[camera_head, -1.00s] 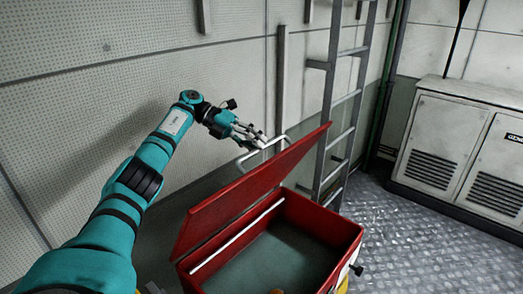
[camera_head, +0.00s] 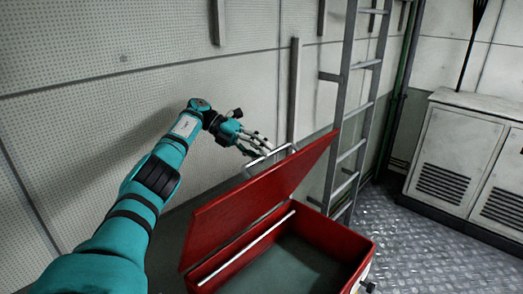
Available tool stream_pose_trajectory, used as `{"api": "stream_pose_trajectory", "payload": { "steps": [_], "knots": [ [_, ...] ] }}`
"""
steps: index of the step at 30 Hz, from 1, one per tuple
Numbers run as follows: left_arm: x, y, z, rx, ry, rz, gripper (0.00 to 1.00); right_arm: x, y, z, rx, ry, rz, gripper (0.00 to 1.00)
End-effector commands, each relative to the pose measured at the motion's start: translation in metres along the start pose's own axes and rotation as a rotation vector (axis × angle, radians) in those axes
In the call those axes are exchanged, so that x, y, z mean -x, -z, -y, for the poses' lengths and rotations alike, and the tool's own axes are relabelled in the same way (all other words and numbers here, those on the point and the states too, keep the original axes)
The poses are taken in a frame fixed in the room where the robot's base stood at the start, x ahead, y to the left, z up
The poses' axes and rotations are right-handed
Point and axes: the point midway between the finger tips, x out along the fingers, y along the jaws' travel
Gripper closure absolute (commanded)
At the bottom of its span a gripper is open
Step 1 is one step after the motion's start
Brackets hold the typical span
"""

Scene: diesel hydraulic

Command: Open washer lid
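The washer is a red box (camera_head: 345,243) with its red lid (camera_head: 255,205) raised and tilted up at a steep angle. A light metal handle (camera_head: 270,155) stands out from the lid's far side. The inside of the box is open to view, with a pale rod (camera_head: 245,248) along its far side. My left gripper (camera_head: 258,147) is just behind the lid's upper edge, beside the handle. Its fingers look spread and hold nothing that I can see. Whether they touch the handle is unclear. My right gripper is not in view.
A grey metal ladder (camera_head: 352,110) stands against the wall behind the washer. A pale cabinet with vents (camera_head: 455,160) is at the right. The patterned metal floor (camera_head: 430,245) between washer and cabinet is clear. The panelled wall (camera_head: 100,110) runs close behind my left arm.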

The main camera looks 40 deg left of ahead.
Motion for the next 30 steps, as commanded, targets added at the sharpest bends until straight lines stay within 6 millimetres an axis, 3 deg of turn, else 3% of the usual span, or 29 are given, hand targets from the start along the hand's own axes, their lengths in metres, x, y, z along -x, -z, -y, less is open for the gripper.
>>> {"api": "stream_pose_trajectory", "payload": {
  "steps": [16, 30],
  "knots": [
    [0.003, -0.003, 0.009, -0.007, 0.005, 0.004, 0.64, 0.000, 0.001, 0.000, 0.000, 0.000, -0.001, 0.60],
    [0.041, -0.017, 0.079, -0.006, 0.005, 0.006, 0.64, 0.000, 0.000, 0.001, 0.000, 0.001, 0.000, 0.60]
  ]
}}
